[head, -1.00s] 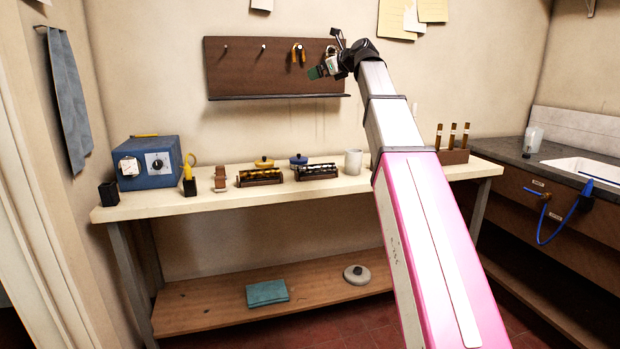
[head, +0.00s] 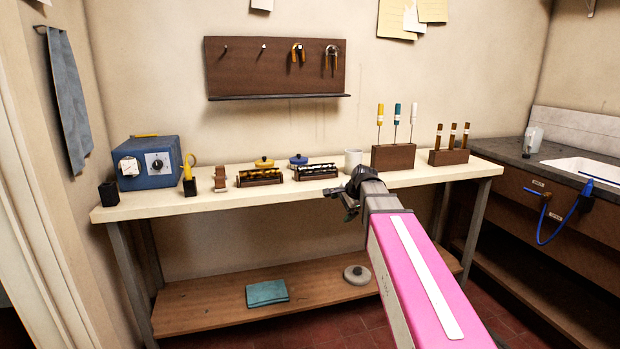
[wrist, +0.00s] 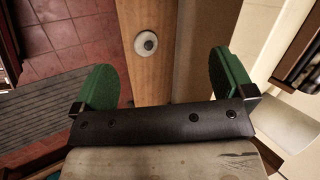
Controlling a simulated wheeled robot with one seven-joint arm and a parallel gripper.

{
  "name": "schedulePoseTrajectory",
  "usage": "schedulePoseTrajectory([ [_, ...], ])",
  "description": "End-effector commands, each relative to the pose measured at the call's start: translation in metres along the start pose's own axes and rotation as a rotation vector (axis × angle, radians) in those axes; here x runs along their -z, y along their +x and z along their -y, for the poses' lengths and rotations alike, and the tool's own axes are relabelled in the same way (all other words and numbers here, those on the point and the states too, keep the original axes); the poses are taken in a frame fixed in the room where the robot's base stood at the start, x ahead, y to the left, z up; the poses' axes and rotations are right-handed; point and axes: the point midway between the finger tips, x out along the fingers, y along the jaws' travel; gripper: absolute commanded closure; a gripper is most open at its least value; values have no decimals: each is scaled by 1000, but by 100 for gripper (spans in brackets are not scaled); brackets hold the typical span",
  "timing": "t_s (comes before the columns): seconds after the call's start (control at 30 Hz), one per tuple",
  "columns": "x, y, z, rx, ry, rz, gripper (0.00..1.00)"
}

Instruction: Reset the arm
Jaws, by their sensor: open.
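My gripper (head: 342,200) is in front of the workbench's front edge, to the right of the bench's middle in the head view. In the wrist view its two green finger pads (wrist: 165,82) stand wide apart with nothing between them. The pink and white arm (head: 425,280) reaches up from the lower right of the head view, bent low. Below the gripper in the wrist view lie the wooden lower shelf and a round grey lidded thing (wrist: 146,43).
The workbench (head: 215,206) carries a blue box (head: 147,162), two dark racks, a white cup (head: 353,160) and a screwdriver block (head: 393,157). A pegboard (head: 275,75) with pliers hangs behind. A sink counter (head: 520,160) stands at right. The lower shelf (head: 210,308) holds a teal cloth (head: 267,293).

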Motion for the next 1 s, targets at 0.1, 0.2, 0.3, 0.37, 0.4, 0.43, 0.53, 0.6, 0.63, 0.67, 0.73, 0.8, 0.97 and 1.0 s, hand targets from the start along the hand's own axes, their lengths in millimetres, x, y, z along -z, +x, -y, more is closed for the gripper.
schedulePoseTrajectory([
  [0.1,-4,25,-58,-93,-149,-7,0],
  [0.2,-6,42,-101,-169,-280,-2,0],
  [0.3,-10,56,-144,-247,-411,14,0],
  [0.37,-12,63,-170,-292,-489,29,0],
  [0.4,-14,67,-187,-321,-542,40,0],
  [0.43,-16,70,-200,-344,-581,51,0],
  [0.53,-22,77,-242,-416,-711,92,0],
  [0.6,-26,80,-269,-462,-795,124,0],
  [0.63,-27,81,-279,-479,-828,139,0],
  [0.67,-29,82,-288,-495,-859,151,0],
  [0.73,-32,84,-307,-526,-921,181,0],
  [0.8,-34,84,-320,-548,-967,203,0],
  [0.97,-36,85,-334,-572,-1020,230,0],
  [1.0,-36,85,-335,-573,-1024,232,0],
])
